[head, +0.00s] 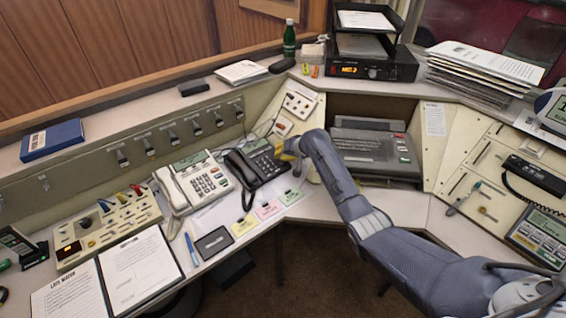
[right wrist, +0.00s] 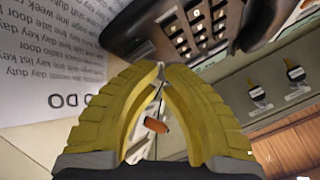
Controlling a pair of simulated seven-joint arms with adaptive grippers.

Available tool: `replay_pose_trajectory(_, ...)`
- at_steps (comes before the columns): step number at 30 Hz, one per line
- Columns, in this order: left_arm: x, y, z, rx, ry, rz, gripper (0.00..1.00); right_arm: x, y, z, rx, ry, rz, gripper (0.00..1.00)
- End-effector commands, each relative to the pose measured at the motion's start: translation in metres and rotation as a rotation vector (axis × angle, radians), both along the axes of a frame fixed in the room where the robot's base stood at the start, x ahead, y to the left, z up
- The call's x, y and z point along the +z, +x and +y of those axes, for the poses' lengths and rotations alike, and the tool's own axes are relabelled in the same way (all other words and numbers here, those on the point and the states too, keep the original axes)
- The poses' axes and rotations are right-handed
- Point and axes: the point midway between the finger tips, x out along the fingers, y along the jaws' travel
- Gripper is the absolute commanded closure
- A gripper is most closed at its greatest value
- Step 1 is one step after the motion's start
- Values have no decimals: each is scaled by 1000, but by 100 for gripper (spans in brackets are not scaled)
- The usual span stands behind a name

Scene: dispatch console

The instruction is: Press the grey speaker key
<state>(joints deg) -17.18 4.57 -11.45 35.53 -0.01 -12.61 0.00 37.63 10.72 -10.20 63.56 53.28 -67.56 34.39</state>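The black desk phone (head: 258,166) sits on the left desk, with its handset on its left side and a keypad and small screen. My right gripper (head: 284,152) is beside the phone's right edge, its yellow fingers partly hidden by my arm. In the right wrist view, the two yellow fingertips (right wrist: 160,66) meet with nothing held between them. They point towards the phone's keypad (right wrist: 196,28), close to its lower edge; I cannot tell whether they touch. I cannot single out a grey speaker key in either view. My left gripper is not in view.
A white phone (head: 198,182) stands left of the black one. Yellow, pink and green notes (head: 268,209) lie in front. A sloped panel with small switches (head: 298,103) rises behind my right gripper. A dark grey machine (head: 372,152) stands to its right.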

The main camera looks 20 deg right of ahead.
Motion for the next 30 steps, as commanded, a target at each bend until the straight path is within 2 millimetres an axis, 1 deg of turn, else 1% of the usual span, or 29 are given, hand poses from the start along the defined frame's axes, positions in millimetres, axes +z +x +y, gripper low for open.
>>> replay_pose_trajectory(30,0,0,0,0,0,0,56,-7,1,1,0,0,0,100)
